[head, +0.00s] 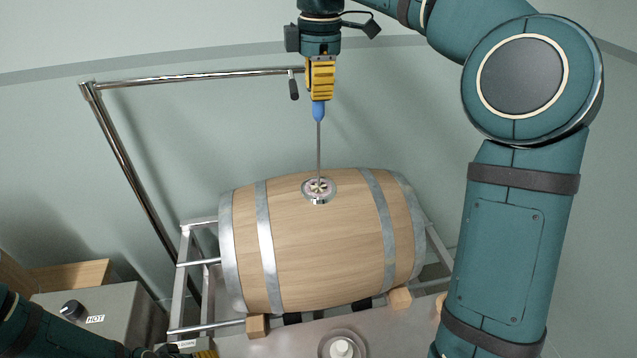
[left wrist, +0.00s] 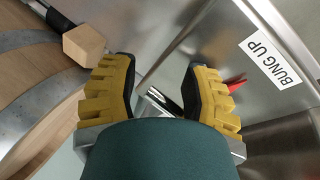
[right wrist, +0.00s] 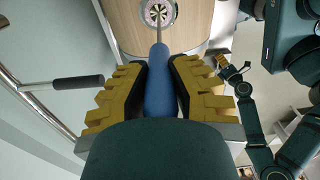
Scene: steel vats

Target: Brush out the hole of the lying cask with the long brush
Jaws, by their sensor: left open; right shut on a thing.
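The wooden cask (head: 320,245) with grey hoops lies on its side on a metal rack in the head view. Its hole has a round metal rim (head: 319,190) on top. My right gripper (head: 320,95) is shut on the blue handle (right wrist: 160,85) of the long brush (head: 319,145), above the cask. The thin shaft hangs upright, and its lower end is at the hole. Light bristles show in the rim; how deep they sit I cannot tell. My left gripper (left wrist: 163,85) is open and empty, low at the left, near a wooden block (left wrist: 84,45).
A metal rack with rails (head: 183,270) holds the cask, with wooden blocks (head: 257,326) under it. A steel pipe frame (head: 190,78) stands behind. A grey box (head: 110,310) marked HOT is at lower left. A BUNG UP label (left wrist: 270,58) and a red item (left wrist: 236,84) show in the left wrist view.

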